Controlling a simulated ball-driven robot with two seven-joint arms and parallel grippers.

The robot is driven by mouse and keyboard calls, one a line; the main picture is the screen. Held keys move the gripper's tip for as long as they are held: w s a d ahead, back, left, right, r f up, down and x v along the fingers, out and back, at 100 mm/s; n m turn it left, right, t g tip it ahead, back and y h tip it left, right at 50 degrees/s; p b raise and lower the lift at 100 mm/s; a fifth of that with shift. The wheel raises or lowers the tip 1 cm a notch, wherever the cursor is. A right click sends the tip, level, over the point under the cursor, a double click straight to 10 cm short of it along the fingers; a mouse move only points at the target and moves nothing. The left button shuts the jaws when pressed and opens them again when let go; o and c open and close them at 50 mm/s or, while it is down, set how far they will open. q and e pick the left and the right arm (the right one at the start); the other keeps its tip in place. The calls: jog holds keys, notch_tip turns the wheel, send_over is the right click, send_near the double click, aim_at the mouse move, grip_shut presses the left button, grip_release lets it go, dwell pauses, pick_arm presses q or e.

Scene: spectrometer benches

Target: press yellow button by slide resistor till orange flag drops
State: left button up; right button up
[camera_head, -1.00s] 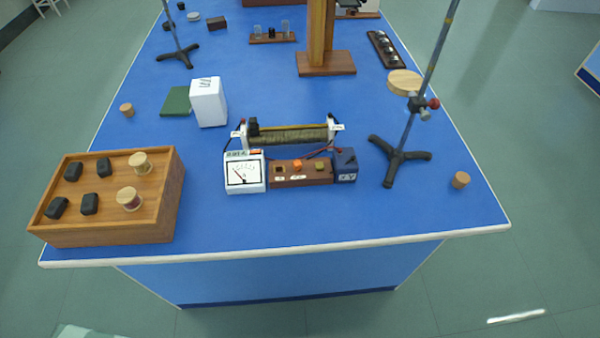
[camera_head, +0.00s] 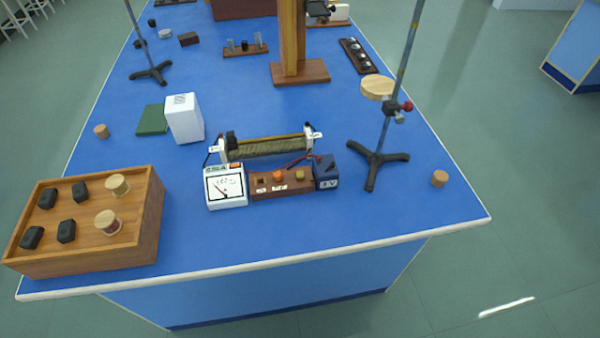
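The slide resistor (camera_head: 268,147), a dark wound coil between white end posts, stands near the middle of the blue bench. In front of it is a brown wooden block (camera_head: 265,190) with a dark square, an orange button (camera_head: 278,176) and a yellow button (camera_head: 300,175) on top. A white needle meter (camera_head: 226,189) stands at the block's left end, with a small orange piece (camera_head: 236,166) at its top edge; I cannot tell whether this is the flag. A dark blue box (camera_head: 326,174) marked 3 V stands at the right end. Neither gripper is in view.
A wooden tray (camera_head: 140,246) with black blocks and spools stands at the front left. A retort stand (camera_head: 378,157) rises right of the resistor, beside a cork (camera_head: 440,178). A white box (camera_head: 184,119) stands behind left. The bench front before the block is clear.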

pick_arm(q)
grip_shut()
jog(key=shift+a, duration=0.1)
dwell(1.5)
